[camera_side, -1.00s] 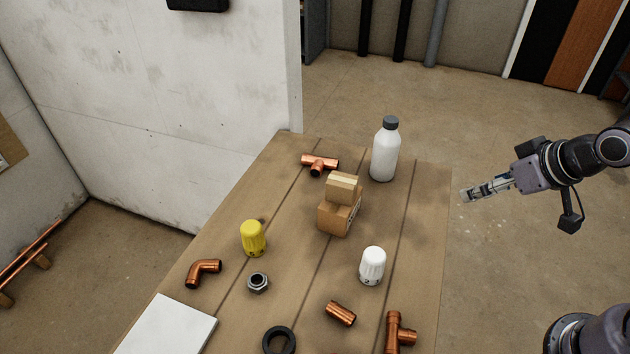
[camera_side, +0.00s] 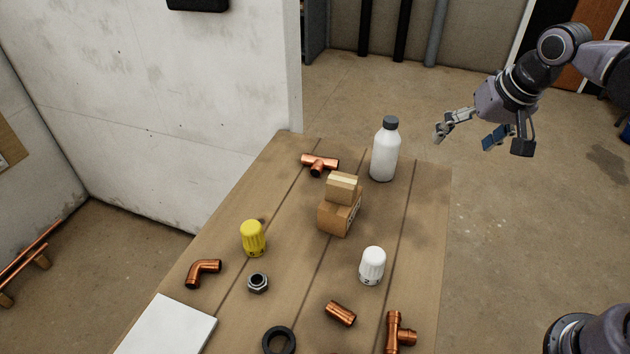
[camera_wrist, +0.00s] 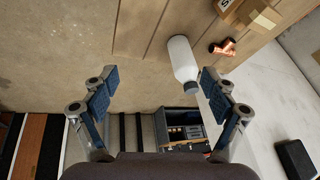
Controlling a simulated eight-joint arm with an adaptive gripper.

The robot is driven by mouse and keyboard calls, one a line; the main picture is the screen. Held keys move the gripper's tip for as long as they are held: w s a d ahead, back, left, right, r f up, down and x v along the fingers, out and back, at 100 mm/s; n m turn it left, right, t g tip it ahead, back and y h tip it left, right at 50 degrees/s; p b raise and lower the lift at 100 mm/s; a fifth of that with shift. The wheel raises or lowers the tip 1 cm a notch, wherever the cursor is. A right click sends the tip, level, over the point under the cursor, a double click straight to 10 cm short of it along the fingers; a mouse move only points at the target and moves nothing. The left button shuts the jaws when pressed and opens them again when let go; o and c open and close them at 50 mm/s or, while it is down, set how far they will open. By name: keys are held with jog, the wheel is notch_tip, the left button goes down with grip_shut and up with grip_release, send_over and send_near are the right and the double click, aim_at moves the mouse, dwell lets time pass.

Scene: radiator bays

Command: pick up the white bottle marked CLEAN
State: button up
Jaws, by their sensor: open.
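A white bottle (camera_side: 384,154) with a dark grey cap stands upright near the far right corner of the wooden table (camera_side: 425,230). No CLEAN marking shows on the side I see. My gripper (camera_side: 465,135) is open and empty, in the air to the right of the bottle and apart from it. In the wrist view the bottle (camera_wrist: 182,58) lies ahead, right of centre, with its cap near the right finger. My gripper's two fingers (camera_wrist: 155,97) are spread wide, with nothing between their pads.
Two stacked cardboard boxes (camera_side: 338,216) and a copper tee (camera_side: 318,165) are left of the bottle. A white cap (camera_side: 372,265), a yellow cap (camera_side: 253,238) and copper fittings (camera_side: 340,313) lie nearer.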

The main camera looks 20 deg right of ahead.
jog(key=w+a+r+m+g, duration=0.1)
jog(key=w+a+m+g, duration=0.15)
jog(key=w+m, duration=0.6)
jog(key=m+g+h, duration=0.1)
jog(key=m+g, duration=0.1)
jog(key=m, duration=0.1)
send_over(387, 143)
jog(key=w, duration=0.1)
jog(key=f, duration=0.3)
jog(key=shift+w+f, duration=0.2)
jog(key=shift+f, duration=0.1)
jog(key=shift+w+f+m+h, duration=0.2)
jog(key=shift+f+m+h, duration=0.15)
jog(key=shift+f, duration=0.15)
jog(key=f, duration=0.3)
jog(key=d+f, duration=0.1)
jog(key=f, duration=0.6)
jog(key=shift+w+d, duration=0.15)
jog(key=shift+d, duration=0.25)
jog(key=shift+r, duration=0.1)
jog(key=c, duration=1.7)
